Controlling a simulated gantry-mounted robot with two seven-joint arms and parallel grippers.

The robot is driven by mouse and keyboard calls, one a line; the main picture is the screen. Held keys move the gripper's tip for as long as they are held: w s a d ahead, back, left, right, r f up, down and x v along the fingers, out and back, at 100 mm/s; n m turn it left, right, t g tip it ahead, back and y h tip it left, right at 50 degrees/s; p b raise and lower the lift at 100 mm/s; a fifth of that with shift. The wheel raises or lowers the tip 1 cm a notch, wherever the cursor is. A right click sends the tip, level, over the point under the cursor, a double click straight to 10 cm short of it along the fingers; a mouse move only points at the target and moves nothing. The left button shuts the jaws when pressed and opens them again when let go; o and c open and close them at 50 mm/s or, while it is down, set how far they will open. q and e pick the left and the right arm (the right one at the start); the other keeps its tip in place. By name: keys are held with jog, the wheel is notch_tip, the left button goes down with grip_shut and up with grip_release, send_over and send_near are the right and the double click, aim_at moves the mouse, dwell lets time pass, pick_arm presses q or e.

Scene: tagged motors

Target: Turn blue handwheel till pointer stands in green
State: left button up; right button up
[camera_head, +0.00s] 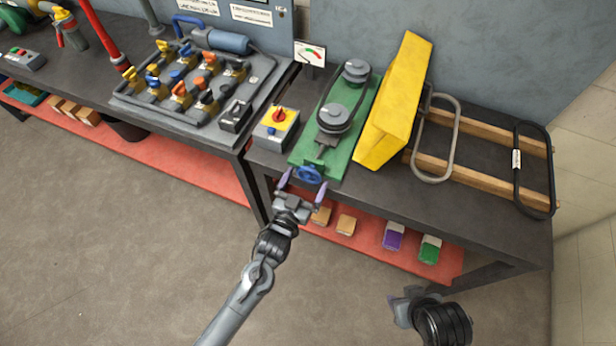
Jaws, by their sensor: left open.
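The blue handwheel (309,175) sits at the front end of a green base plate (341,151) that carries two grey pulleys (334,117) and a belt. My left gripper (305,183) is open, with one finger on each side of the handwheel. I cannot tell whether the fingers touch it. The gauge (310,53) stands behind the plate, with a white face and green and red zones. Its pointer is too small to read surely. My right gripper (401,304) is low at the lower right, away from the bench, and its jaw state is unclear.
A yellow guard (394,104) stands right of the green plate. A switch box with a red knob (277,128) is to its left. Farther left is a valve panel (190,85). Below, a red shelf (376,249) holds small blocks. The floor in front is clear.

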pick_arm(q)
jog(key=shift+x, duration=1.2)
jog(key=c, duration=0.9)
